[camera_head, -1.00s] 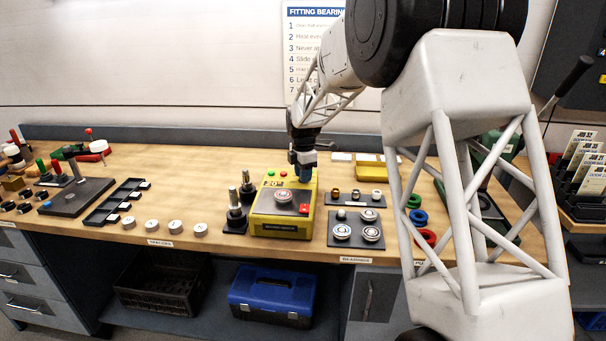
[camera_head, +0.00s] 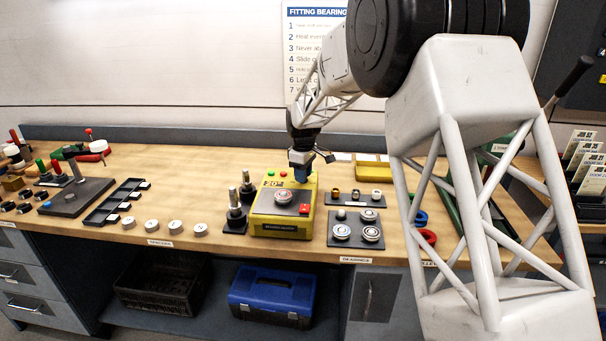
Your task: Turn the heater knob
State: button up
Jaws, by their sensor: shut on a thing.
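The yellow bearing heater (camera_head: 262,224) stands near the bench's front edge, with a "20°" display (camera_head: 275,183) on its back panel. A bearing ring (camera_head: 283,196) lies on its dark top plate, and a red button (camera_head: 304,209) is at its front right. My gripper (camera_head: 301,178) points down at the heater's back right corner, right of the display. Its jaws are shut at the place of the heater knob. The knob itself is hidden behind the fingers.
Two dark posts (camera_head: 240,205) stand close left of the heater. A dark tray (camera_head: 347,215) with bearings and small rings lies close right. Several spacers (camera_head: 175,227) lie farther left. My arm covers part of the bench's right side.

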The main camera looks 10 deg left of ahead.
jog(key=shift+m, duration=1.3)
jog(key=o, duration=0.9)
jog(key=shift+r, duration=0.1)
jog(key=shift+r, duration=3.85)
